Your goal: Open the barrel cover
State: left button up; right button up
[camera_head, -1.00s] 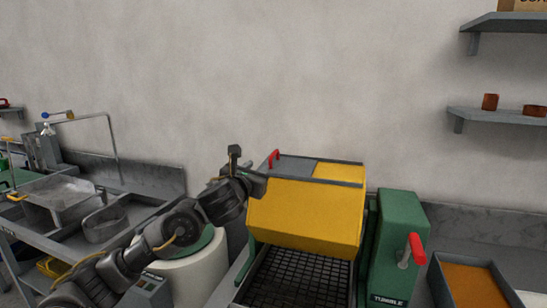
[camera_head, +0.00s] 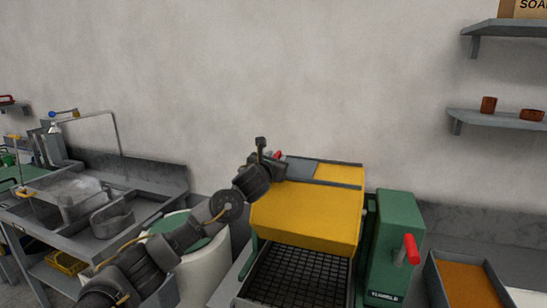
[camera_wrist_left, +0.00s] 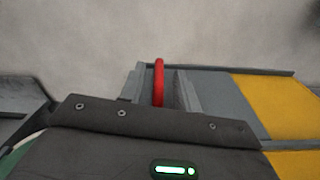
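The yellow barrel (camera_head: 305,212) sits in a green frame, with the grey barrel cover (camera_head: 300,168) on its top. A red handle (camera_head: 278,154) stands at the left end of the cover. My left gripper (camera_head: 274,167) is at that handle, partly hiding it in the head view. In the left wrist view the red handle (camera_wrist_left: 158,84) stands between the two grey fingers of my left gripper (camera_wrist_left: 164,90), which look apart. I cannot tell whether a finger touches it. The cover (camera_wrist_left: 215,95) looks closed. My right gripper is not in view.
A green box with a red lever (camera_head: 411,249) stands right of the barrel. A black mesh tray (camera_head: 297,275) lies in front of it. A white drum (camera_head: 203,262) is beside my left arm, and a sink bench (camera_head: 150,222) is farther left. An orange-filled tray (camera_head: 465,285) is at right.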

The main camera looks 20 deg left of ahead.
aim_at(289, 170)
pick_arm(q)
jog(key=shift+s+a, duration=0.15)
jog(key=shift+c, duration=0.3)
jog(key=c, duration=0.5)
grip_shut()
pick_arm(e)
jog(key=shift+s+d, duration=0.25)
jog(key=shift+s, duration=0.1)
pick_arm(q)
jog(key=d+b, duration=0.2)
jog(key=d, duration=0.1)
jog(key=d+b, duration=0.2)
jog(key=shift+s+f, duration=0.15)
jog(key=shift+f, duration=0.2)
jog(key=d+b, duration=0.1)
jog(key=d, duration=0.1)
jog(key=d+b, duration=0.1)
jog(key=d, duration=0.1)
jog(key=d+b, duration=0.1)
jog(key=d, duration=0.2)
jog(key=shift+s+r, duration=0.2)
jog(key=shift+r, duration=0.1)
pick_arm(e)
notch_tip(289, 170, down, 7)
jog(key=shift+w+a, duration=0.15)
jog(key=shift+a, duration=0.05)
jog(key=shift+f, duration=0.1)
